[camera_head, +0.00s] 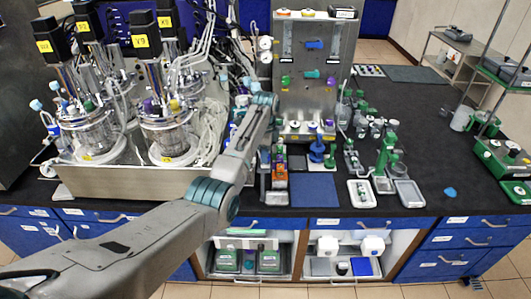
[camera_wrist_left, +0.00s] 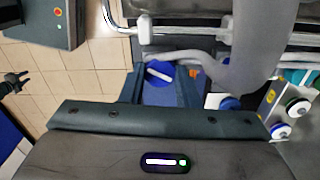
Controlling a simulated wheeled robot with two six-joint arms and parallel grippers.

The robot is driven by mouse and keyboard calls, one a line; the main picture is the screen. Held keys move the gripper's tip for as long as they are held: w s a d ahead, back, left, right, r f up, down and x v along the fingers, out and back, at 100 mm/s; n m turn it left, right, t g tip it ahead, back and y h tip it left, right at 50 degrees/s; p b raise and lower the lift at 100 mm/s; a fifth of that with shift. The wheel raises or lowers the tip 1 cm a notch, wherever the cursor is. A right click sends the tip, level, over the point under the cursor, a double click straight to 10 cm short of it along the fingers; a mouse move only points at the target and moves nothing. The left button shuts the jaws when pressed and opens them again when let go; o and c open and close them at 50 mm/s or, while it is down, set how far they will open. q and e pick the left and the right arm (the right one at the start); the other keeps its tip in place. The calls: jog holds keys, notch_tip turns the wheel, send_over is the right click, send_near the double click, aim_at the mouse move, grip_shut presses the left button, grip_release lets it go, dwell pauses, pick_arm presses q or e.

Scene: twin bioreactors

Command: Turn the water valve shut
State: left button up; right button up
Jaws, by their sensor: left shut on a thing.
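In the left wrist view a blue knob with a white bar (camera_wrist_left: 160,74) across its face sits between the jaws of my left gripper (camera_wrist_left: 168,92); it looks like the water valve. The jaws are shut on it. In the head view my left arm reaches up from the lower left, and my left gripper (camera_head: 256,92) is at the left side of the grey panel (camera_head: 308,110). The gripped knob cannot be made out there, as the arm and gripper cover that spot.
The panel carries a blue handle (camera_head: 314,44), a teal handle (camera_head: 311,74) and green ones. Glass reactor vessels (camera_head: 168,130) stand in a metal tray (camera_head: 130,183) left of my arm. Bottles and small trays crowd the black bench (camera_head: 430,120), with some bare top at right.

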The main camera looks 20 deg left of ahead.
pick_arm(q)
jog(key=m, duration=0.6)
jog(key=shift+r, duration=0.1)
jog(key=m, duration=0.4)
jog(key=shift+m, duration=1)
jog(key=shift+w, duration=0.1)
jog(key=o, duration=0.8)
jog(key=shift+o, duration=0.8)
